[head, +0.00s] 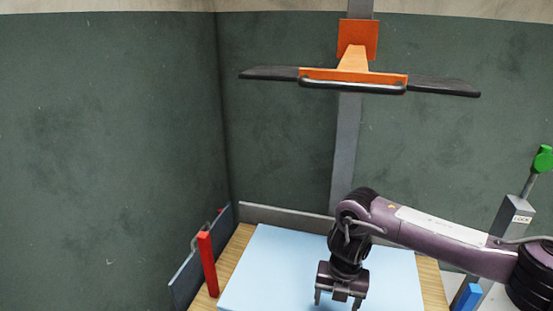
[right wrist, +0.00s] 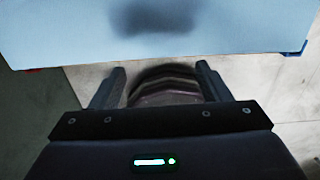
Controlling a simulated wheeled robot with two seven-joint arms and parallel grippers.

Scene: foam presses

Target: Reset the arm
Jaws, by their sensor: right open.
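My right arm reaches in from the right in the head view, with its elbow bent and its gripper (head: 338,300) pointing down over the light blue foam sheet (head: 262,268). The gripper is open and nothing shows between its fingers. In the right wrist view the two fingers (right wrist: 162,78) stand apart, and the foam sheet (right wrist: 60,35) fills the top with a dark shadow on it. Whether the fingers touch the foam I cannot tell. My left gripper is not in view.
An orange press head with a black bar (head: 352,86) hangs on a grey post (head: 346,140) above the foam. A red block (head: 208,264) stands at left, a blue block (head: 468,297) at right. A lever with a green knob (head: 543,158) rises from a box marked LOCK (head: 513,222).

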